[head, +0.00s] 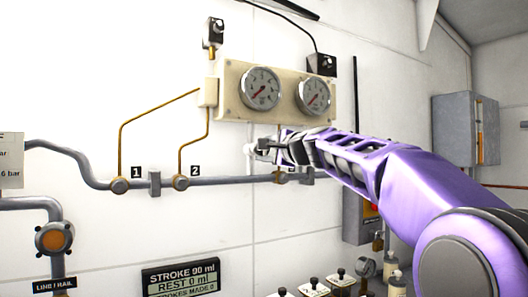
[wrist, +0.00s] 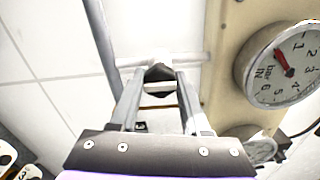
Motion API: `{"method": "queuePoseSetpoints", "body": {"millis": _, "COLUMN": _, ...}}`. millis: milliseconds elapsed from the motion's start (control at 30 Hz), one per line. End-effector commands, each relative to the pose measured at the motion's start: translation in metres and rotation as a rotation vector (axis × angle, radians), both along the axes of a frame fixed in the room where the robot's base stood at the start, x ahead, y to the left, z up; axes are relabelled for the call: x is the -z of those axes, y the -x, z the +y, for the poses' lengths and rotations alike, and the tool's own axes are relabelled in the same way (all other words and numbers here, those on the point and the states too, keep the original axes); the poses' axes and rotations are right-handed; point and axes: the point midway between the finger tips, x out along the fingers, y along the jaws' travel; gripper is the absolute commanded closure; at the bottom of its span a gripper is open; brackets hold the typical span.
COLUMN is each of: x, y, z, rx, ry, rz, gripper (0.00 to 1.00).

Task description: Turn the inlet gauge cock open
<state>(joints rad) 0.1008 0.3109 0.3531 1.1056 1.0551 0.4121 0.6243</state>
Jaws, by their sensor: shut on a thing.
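My gripper (head: 264,147) is at the wall just below the left part of the cream gauge board. In the wrist view its dark fingertips (wrist: 160,73) are closed together at a pale grey bar, which I take as the inlet gauge cock (wrist: 190,58). A pale end of it shows left of my gripper in the head view (head: 249,149). The fingers hide most of the handle, so its exact angle is unclear. The inlet gauge (head: 260,88), marked IN in the wrist view (wrist: 283,66), has a red needle pointing lower left in the head view.
A second gauge (head: 313,96) sits right of it on the board (head: 229,85). A grey pipe (head: 222,181) with tapping points 1 and 2 runs below. A grey box (head: 465,130) is at right. A stroke display (head: 181,278) and several labelled blocks (head: 314,287) stand low in front.

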Motion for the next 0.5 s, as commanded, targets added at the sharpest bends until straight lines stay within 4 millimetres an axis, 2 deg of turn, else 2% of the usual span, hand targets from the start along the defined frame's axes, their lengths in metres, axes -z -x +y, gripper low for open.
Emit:
{"method": "queuePoseSetpoints", "body": {"millis": 300, "x": -0.0009, "y": -0.0003, "z": -0.0008, "rx": 0.002, "ry": 0.002, "rz": -0.004, "gripper": 1.00}}
{"method": "queuePoseSetpoints", "body": {"millis": 333, "x": -0.0009, "y": -0.0003, "z": -0.0008, "rx": 0.002, "ry": 0.002, "rz": -0.004, "gripper": 0.50}}
{"method": "queuePoseSetpoints", "body": {"millis": 467, "x": -0.0008, "y": -0.0002, "z": -0.0007, "rx": 0.002, "ry": 0.002, "rz": -0.002, "gripper": 0.26}}
{"method": "queuePoseSetpoints", "body": {"millis": 500, "x": -0.0007, "y": -0.0001, "z": -0.0006, "rx": 0.002, "ry": 0.002, "rz": -0.002, "gripper": 0.23}}
